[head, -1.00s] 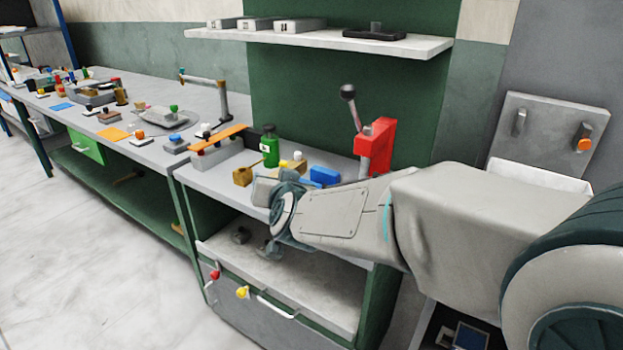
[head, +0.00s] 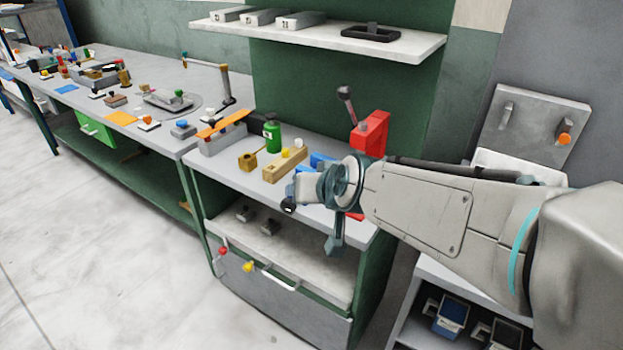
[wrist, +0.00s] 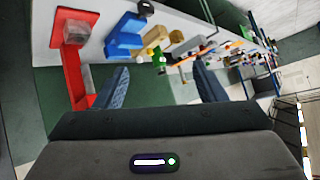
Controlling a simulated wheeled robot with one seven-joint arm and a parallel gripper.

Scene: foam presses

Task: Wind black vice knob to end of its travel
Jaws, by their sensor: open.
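A dark round knob with a pale mark (head: 288,208) shows at the bench's front edge, just left of my wrist; I take it for the black vice knob. In the wrist view a dark and pale knob (wrist: 146,8) sits at the top edge beside a blue body (wrist: 124,37). The blue body (head: 320,160) is partly hidden by my arm in the head view. My gripper (head: 335,238) hangs low in front of the bench, right of the knob. In the wrist view its fingers (wrist: 160,80) are wide apart, with nothing held between them.
A red press (head: 370,133) with a dark-knobbed lever stands behind my wrist. A wooden block (head: 285,166), a green bottle (head: 272,135) and an orange bar (head: 222,124) stand left of it. An open shelf and a drawer handle (head: 280,282) lie below. The floor in front is clear.

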